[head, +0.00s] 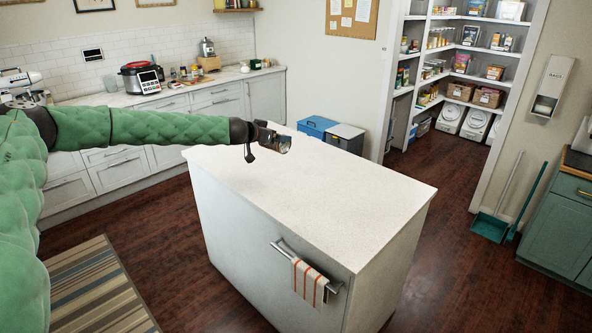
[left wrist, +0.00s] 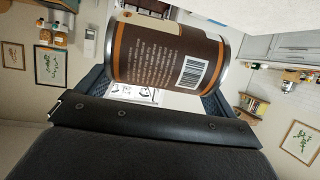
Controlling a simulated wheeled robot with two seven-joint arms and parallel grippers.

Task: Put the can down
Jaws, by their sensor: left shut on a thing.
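The can (left wrist: 165,50) has a brown label with orange bands, a barcode and metal rims. It fills the upper middle of the left wrist view, between the fingers of my left gripper (left wrist: 150,92), which is shut on it. In the head view, the left gripper (head: 272,142) is over the far left part of the white island top (head: 330,190), with the can (head: 284,144) small at its tip. I cannot tell whether the can touches the top or hangs above it. My right gripper is in neither view.
The island top is otherwise bare. A towel (head: 309,283) hangs on the island's front rail. A back counter (head: 120,98) holds a red cooker (head: 141,77) and small items. Blue and grey bins (head: 318,126) stand behind the island. Pantry shelves (head: 465,60) are at the back right.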

